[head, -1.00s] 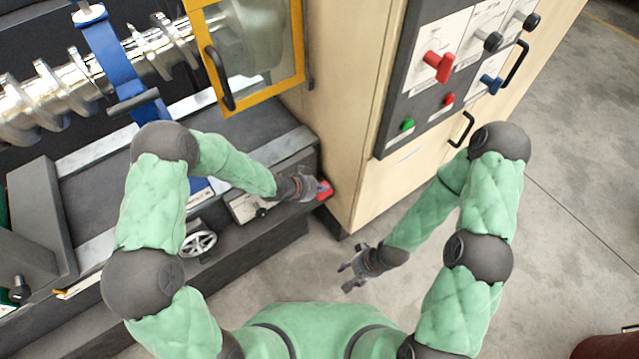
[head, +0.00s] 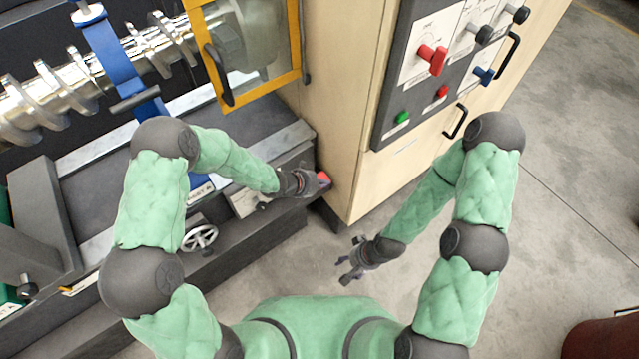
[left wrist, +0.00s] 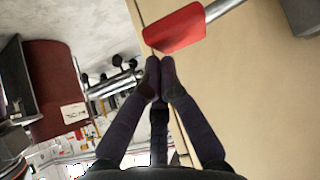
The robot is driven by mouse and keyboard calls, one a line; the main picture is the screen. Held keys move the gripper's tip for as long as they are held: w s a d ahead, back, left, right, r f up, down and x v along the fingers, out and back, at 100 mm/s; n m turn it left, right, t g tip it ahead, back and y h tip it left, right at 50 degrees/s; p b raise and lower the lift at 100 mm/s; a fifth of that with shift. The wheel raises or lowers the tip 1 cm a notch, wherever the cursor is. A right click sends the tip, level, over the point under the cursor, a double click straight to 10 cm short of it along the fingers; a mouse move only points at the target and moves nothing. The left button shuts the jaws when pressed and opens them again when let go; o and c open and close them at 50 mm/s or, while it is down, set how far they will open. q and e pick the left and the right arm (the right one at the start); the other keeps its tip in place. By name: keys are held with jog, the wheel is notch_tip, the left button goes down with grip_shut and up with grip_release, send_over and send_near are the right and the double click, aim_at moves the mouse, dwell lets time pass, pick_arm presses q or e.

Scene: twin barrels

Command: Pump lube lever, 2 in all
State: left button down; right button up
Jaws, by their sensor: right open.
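The lube lever has a flat red grip (head: 324,177) at the right end of the machine bed, close to the wooden cabinet. In the left wrist view the red grip (left wrist: 174,29) sits on a metal rod, just past my fingertips. My left gripper (head: 315,184) is at the lever. Its two fingertips (left wrist: 160,64) meet with nothing visible between them; whether they touch the grip I cannot tell. My right gripper (head: 345,272) is open and empty over the floor, in front of the cabinet.
The cabinet (head: 345,150) stands right beside the lever. Its control panel (head: 425,75) carries a red handle, dark knobs and buttons. A handwheel (head: 199,238) is on the machine front. A yellow-framed door (head: 263,92) is above.

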pick_arm(q)
jog(key=s+a+r+p, duration=0.1)
jog(key=s+a+r, duration=0.3)
jog(key=s+r, duration=0.1)
jog(key=shift+s+r+p, duration=0.4)
jog(key=shift+r, duration=0.05)
pick_arm(e)
notch_tip(320, 180, up, 2)
jog(key=shift+w+r, duration=0.1)
dwell(1.4)
